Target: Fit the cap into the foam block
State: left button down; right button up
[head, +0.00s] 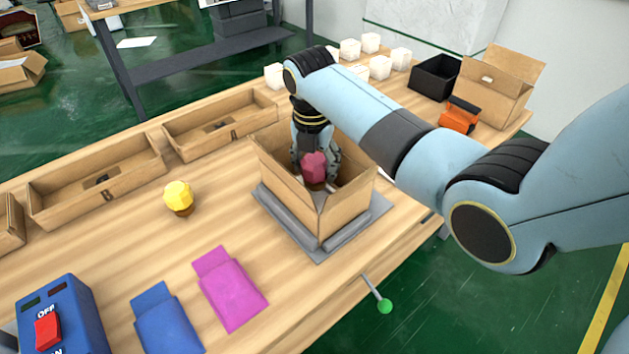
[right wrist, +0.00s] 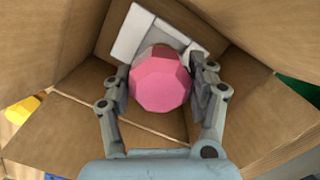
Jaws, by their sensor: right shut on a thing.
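My right gripper (head: 314,160) reaches down into an open cardboard box (head: 342,207) and is shut on a pink faceted cap (head: 314,167). In the right wrist view the cap (right wrist: 160,80) sits between the two fingers (right wrist: 162,85). A white foam block (right wrist: 133,35) lies in the box beyond the cap, partly hidden by it. I cannot tell whether the cap touches the foam. A yellow faceted cap (head: 178,195) with a brown base stands on the table left of the box. My left gripper is not in view.
The box stands on a grey plate (head: 268,203). Two cardboard trays (head: 150,180) lie at the back left. Blue and magenta pouches (head: 232,290) and an on/off switch box (head: 62,312) are in front. White cubes (head: 380,67) and a black bin (head: 434,77) are behind.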

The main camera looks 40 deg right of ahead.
aim_at(315, 179)
jog(key=shift+f, duration=2.1)
jog(key=shift+f, duration=0.3)
jog(key=o, duration=1.3)
jog(key=shift+r, duration=0.3)
jog(key=r, duration=0.8)
jog(key=s+a+r, duration=0.1)
jog(key=r, duration=0.3)
jog(key=shift+a+p, duration=0.1)
jog(key=shift+p, duration=0.2)
